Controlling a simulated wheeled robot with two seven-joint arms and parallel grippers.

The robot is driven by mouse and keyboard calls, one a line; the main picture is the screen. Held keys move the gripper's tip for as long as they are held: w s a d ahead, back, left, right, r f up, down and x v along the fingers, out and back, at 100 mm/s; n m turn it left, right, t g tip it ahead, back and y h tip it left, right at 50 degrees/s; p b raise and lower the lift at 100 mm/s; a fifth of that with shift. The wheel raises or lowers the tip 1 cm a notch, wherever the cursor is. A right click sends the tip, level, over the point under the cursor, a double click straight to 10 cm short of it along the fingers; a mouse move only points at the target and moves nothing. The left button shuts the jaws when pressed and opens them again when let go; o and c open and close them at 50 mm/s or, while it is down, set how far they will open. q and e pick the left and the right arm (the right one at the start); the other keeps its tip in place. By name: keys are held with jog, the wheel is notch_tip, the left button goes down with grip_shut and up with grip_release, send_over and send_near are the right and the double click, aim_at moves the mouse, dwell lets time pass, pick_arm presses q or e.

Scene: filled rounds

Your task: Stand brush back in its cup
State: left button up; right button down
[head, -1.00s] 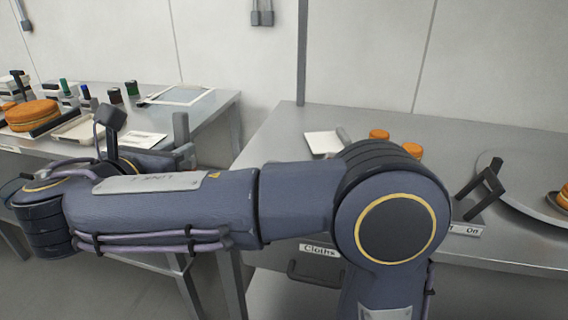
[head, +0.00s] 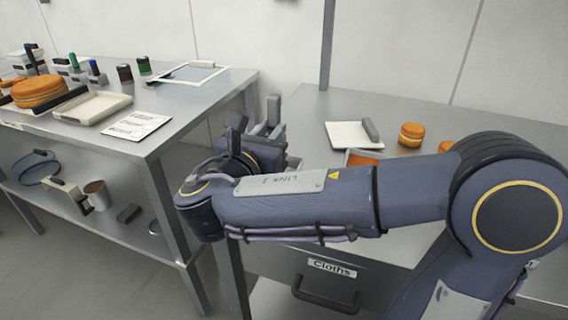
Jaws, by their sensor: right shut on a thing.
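My right gripper (head: 272,118) is at the end of the arm that crosses the picture. It is over the gap between the two tables, near the left edge of the right one. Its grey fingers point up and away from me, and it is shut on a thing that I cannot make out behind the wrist. I cannot pick out the brush for certain. A brownish cup (head: 97,194) stands on the left table's lower shelf; I cannot tell whether it is the brush's cup. My left gripper is not in view.
The left table (head: 190,112) holds a cream tray (head: 95,107), a white card (head: 138,124), dark jars (head: 125,74) and an orange filled round (head: 40,91). On the right table are a white board (head: 345,135) and a small orange round (head: 411,134). A drawer marked Cloths (head: 332,268) is below.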

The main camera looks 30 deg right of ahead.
jog(key=d+f, duration=0.2)
jog(key=shift+s+d+f+b, duration=0.1)
jog(key=shift+s+f+b, duration=0.05)
jog(key=shift+f+b, duration=0.25)
jog(key=shift+d+f+b, duration=0.15)
jog(key=shift+f+b, duration=0.1)
jog(key=shift+f, duration=0.65)
jog(key=shift+d+f+b, duration=0.1)
jog(key=shift+f+b, duration=0.15)
jog(key=shift+f, duration=0.6)
jog(key=shift+f, duration=0.1)
jog(key=c, duration=1.3)
grip_release()
jog(key=p+v, duration=0.1)
jog(key=v, duration=1.1)
jog(key=shift+s, duration=0.1)
